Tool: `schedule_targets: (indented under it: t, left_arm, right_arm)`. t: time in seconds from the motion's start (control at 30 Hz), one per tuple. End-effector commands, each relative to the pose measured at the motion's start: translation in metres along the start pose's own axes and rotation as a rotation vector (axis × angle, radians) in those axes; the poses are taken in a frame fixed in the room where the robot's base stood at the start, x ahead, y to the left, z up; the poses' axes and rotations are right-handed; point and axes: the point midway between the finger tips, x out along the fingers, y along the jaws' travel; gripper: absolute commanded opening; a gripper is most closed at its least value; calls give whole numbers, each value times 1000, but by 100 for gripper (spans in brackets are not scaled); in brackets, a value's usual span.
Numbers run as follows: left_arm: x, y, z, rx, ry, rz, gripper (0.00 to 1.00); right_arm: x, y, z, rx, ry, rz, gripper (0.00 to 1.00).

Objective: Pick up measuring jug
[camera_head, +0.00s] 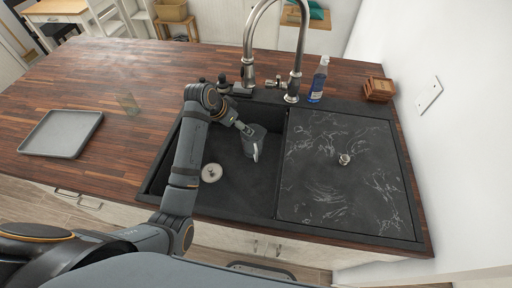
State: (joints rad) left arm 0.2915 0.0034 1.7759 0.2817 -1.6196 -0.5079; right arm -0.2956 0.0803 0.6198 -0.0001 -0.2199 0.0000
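A small clear vessel (129,104) stands on the wooden counter to the left of the sink. It is the only thing in view that looks like the measuring jug, but it is too small and see-through to make out a handle or markings. My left gripper (256,153) hangs over the sink basin, well to the right of the vessel and apart from it. Its fingers are too small and seen too much from above to tell whether they are open or shut. My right gripper is out of view.
A grey tray (62,134) lies at the counter's left. The black sink (235,187) has a tall faucet (299,60) behind it, and a dark marbled board (345,180) covers its right half. A blue bottle (319,80) and wooden box (379,89) stand behind the board.

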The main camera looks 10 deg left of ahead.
Motion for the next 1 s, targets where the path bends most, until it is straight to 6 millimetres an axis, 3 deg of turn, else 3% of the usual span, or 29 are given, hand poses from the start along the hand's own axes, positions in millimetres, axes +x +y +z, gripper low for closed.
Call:
schedule_targets:
  t: [0.03,0.17,0.27,0.37,0.5,0.63,0.87,1.0]
  left_arm:
    - [14,0,8,0,0,0,100]
    - [26,0,14,0,1,0,100]
    - [26,0,14,0,1,0,100]
    - [26,0,14,-1,0,1,100]
    - [46,1,14,-3,-1,5,100]
    - [67,1,14,-2,-1,3,100]
    - [79,1,14,-1,0,1,100]
    - [97,2,17,-1,-4,3,100]
  right_arm:
    - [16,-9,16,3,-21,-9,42]
    - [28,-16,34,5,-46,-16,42]
    - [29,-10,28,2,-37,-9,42]
    - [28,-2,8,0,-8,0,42]
    - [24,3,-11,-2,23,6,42]
    - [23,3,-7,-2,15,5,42]
    - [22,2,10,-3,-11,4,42]
    - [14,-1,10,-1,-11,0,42]
